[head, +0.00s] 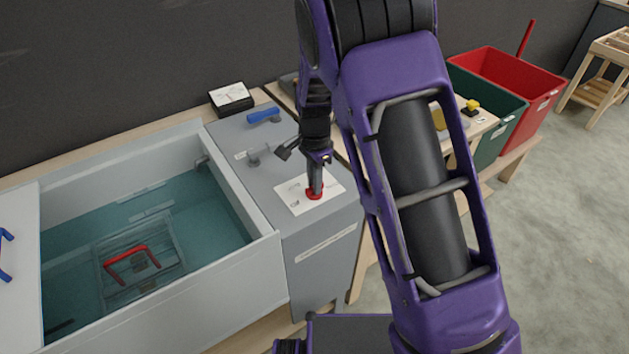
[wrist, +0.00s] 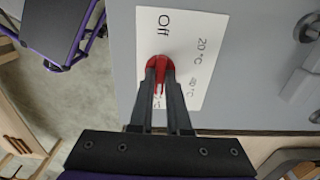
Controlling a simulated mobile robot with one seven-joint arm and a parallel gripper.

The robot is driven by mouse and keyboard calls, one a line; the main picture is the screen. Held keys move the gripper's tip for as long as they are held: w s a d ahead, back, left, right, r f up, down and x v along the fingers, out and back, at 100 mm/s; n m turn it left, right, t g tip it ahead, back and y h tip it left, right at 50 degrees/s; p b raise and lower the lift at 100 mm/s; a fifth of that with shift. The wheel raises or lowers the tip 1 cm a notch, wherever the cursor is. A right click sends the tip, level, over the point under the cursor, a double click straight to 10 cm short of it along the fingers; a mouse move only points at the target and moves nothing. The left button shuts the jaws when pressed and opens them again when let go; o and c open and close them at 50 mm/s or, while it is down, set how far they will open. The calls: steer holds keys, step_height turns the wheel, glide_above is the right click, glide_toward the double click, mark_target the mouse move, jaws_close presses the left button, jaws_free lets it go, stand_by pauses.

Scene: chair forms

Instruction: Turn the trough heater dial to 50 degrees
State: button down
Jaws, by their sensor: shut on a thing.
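The red heater dial (head: 315,194) sits on a white label plate (head: 296,207) on top of the grey control box beside the trough. My gripper (head: 316,184) points down over it with its fingers closed on the dial. In the wrist view the dial (wrist: 152,63) shows between and above the fingertips (wrist: 160,66). The plate (wrist: 190,27) there reads Off, 20 °C and what looks like 40 °C. Another marking below the dial is mostly covered by the fingers. The dial's red ridge runs down between the fingers toward that marking; its exact setting is hidden.
The trough (head: 270,262) holds water and a submerged rack with a red handle (head: 132,262). Green (head: 512,118) and red (head: 553,82) bins stand at the right.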

steer(key=c, duration=0.9)
jaws_free()
steer(key=shift+r, duration=0.1)
step_height(320, 180, up, 17)
steer(key=shift+r, duration=0.15)
